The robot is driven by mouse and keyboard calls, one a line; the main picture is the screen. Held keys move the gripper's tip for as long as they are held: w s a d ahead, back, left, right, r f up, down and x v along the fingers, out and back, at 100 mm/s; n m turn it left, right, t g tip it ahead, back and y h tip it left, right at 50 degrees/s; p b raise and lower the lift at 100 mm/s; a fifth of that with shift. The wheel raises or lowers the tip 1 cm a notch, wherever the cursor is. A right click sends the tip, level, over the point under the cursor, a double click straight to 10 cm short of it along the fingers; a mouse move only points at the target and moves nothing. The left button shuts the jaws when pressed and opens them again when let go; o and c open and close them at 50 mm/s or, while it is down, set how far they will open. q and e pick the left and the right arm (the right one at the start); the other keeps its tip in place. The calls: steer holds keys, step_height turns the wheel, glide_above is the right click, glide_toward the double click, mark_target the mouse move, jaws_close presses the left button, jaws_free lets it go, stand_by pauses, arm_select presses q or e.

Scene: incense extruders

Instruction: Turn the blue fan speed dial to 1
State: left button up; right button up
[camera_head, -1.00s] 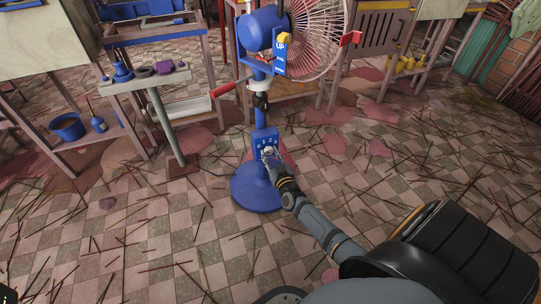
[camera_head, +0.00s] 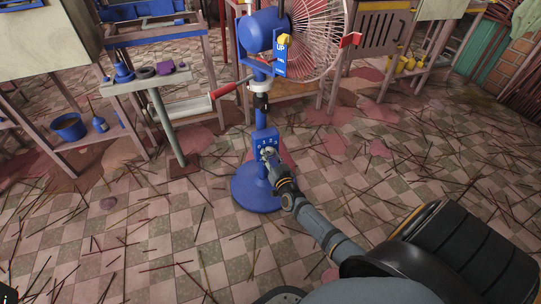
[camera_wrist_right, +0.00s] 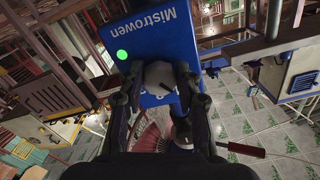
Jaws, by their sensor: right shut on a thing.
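The blue standing fan (camera_head: 262,27) has a round base (camera_head: 258,190) on the floor and a blue control box (camera_head: 263,137) low on its post. Small white numbers show along the top of that box. In the right wrist view the box (camera_wrist_right: 110,35) carries the word "Mistrowen" and a green light. The dial (camera_wrist_right: 160,75) is a pale round knob on its face, partly covered by my fingers. My right gripper (camera_head: 269,155) is shut on the dial, one finger on each side (camera_wrist_right: 160,85). The dial's exact setting cannot be read. My left gripper is out of view.
A small side table (camera_head: 130,85) with blue and purple items stands left of the fan. A blue bucket (camera_head: 69,127) sits on a low shelf at far left. Thin sticks lie scattered over the tiled floor (camera_head: 150,230), which is otherwise open.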

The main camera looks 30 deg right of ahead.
steer(key=shift+a+m, duration=0.1)
steer(key=shift+m, duration=1.4)
steer(key=o, duration=1.2)
steer(key=shift+c, duration=0.2)
steer(key=v, duration=1.2)
